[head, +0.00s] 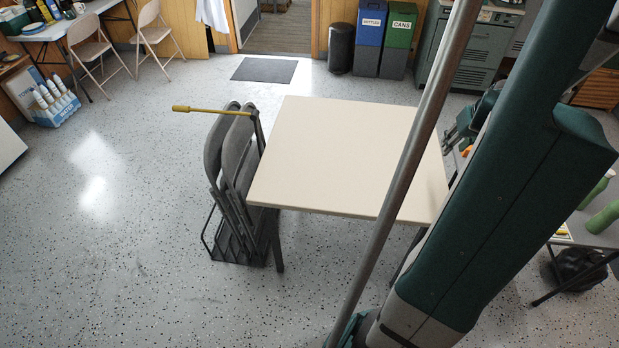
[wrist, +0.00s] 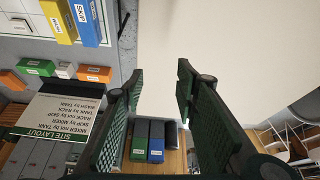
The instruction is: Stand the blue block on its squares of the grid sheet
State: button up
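My gripper (wrist: 160,75) is open in the wrist view, with two dark green ridged fingers apart and nothing between them. In the head view my gripper (head: 458,132) shows small at the right edge of the cream table, partly behind my arm.
A cream table (head: 325,150) stands bare in the middle, with folded grey chairs (head: 232,160) at its left. A SITE LAYOUT sign (wrist: 58,116) stands beside the grey surface. Blue (head: 369,40) and green (head: 400,42) bins stand at the back.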

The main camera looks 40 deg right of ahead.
jog(key=w+a+r+n, duration=0.1)
jog(key=w+a+r, duration=0.4)
jog(key=a, duration=0.6)
jog(key=w+a+r+n+t, duration=0.1)
jog(key=w+a+r, duration=0.2)
jog(key=w+a, duration=0.6)
jog(key=w+a+r+n, duration=0.2)
jog(key=w+a+r, duration=0.2)
jog(key=a, duration=0.9)
jog(key=s+a+r+n+t+y, duration=0.1)
jog(key=s+a, duration=0.1)
jog(key=a, duration=0.8)
jog(key=s+a+n+y, duration=0.1)
jog(key=s+a, duration=0.1)
jog(key=a, duration=0.9)
jog(key=s+a+r+n+t+y, duration=0.1)
jog(key=s+a, duration=0.1)
jog(key=a, duration=0.8)
jog(key=shift+s+a+r+n+t, duration=0.3)
jog(key=shift+s+a+r, duration=0.05)
